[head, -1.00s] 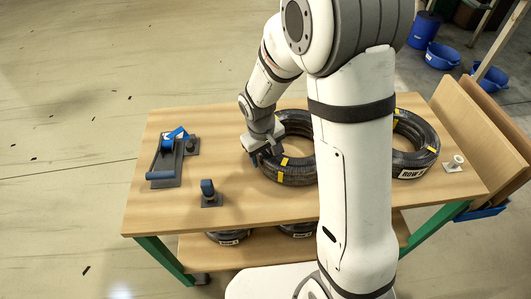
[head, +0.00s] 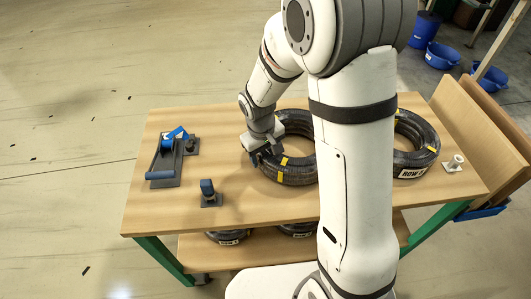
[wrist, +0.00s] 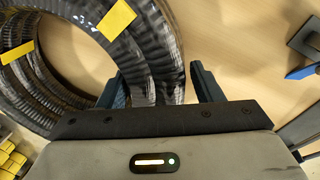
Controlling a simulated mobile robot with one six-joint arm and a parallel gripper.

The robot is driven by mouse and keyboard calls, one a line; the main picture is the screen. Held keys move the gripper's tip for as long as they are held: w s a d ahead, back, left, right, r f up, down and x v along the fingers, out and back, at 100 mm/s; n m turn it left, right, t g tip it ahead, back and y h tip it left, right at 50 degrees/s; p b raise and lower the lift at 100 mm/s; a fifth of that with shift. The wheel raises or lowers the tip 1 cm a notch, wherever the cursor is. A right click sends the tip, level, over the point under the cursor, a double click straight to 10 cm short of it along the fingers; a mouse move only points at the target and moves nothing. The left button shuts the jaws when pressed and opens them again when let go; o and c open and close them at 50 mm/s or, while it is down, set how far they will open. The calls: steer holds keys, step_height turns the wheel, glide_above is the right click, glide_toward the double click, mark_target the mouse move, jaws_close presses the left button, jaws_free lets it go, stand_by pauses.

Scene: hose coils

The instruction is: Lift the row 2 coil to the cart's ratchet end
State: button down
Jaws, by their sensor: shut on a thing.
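A black ribbed hose coil (head: 300,177) with yellow tape bands lies on the cart top (head: 250,209), left of my upright arm link. It also fills the upper left of the wrist view (wrist: 150,45). My gripper (head: 262,157) is shut on the coil's left side, with one finger on each side of the hose in the wrist view (wrist: 160,84). I see no row label on this coil. The ratchet (head: 166,160), with blue handles on a dark plate, is at the cart's left end. My arm hides part of the held coil.
A second coil (head: 428,153) lies at the right; its label starts with "ROW", but the number is unclear. Blue-topped posts (head: 208,193) stand near the ratchet, and a white-topped post (head: 455,162) at the right. Coils (head: 228,238) sit on the lower shelf. Boards (head: 470,130) lean at the right.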

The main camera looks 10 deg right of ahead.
steer(key=shift+f+b, duration=0.5)
steer(key=shift+b, duration=0.05)
stand_by(0.9)
steer(key=shift+c, duration=1.6)
jaws_free()
steer(key=shift+o, duration=0.2)
steer(key=shift+o, duration=1.4)
steer(key=shift+r, duration=0.15)
steer(key=shift+s+a+r+p, duration=0.2)
steer(key=shift+r+p, duration=1)
steer(key=shift+r, duration=0.45)
steer(key=shift+s+a+r+p, duration=0.1)
steer(key=shift+a+r+p, duration=0.05)
steer(key=shift+r+p, duration=1.3)
steer(key=shift+r, duration=0.2)
